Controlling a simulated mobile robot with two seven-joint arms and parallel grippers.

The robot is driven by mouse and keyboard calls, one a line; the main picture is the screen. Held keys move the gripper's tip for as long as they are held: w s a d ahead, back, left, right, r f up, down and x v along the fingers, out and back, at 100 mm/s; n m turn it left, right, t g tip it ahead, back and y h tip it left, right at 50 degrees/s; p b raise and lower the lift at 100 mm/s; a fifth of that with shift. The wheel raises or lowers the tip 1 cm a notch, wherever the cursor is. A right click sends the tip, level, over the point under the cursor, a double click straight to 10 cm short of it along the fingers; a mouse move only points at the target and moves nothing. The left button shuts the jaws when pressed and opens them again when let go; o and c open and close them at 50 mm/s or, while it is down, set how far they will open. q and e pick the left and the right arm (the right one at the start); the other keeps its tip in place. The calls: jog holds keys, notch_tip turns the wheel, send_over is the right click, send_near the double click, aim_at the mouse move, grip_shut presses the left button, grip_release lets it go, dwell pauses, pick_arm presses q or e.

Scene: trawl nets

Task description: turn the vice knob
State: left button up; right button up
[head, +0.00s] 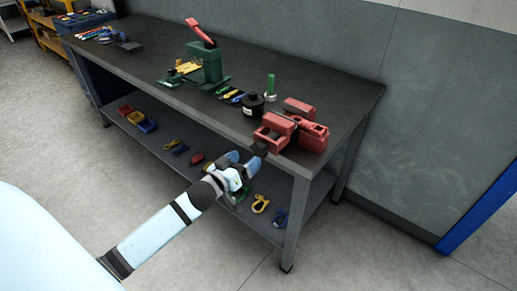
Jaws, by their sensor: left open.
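The red vice (312,136) is mounted at the right front corner of the grey workbench (150,80). A small dark part at its front, apparently the vice knob (259,149), sticks out past the bench's front edge. My left gripper (242,163), light blue with dark parts, is just in front of the bench edge, close to the knob at its lower left. Its fingers are open, with nothing seen between them. Whether a finger touches the knob I cannot tell. My right gripper is not in view.
A green press with a red lever (205,62), a black cylinder (253,105) and a green-handled tool (271,88) stand on the bench behind. The lower shelf (165,150) holds shackles and small bins. The floor in front is clear.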

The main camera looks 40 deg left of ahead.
aim_at(257, 150)
pick_arm(q)
jog(key=w, duration=0.7)
jog(key=shift+d, duration=0.25)
jog(key=c, duration=0.9)
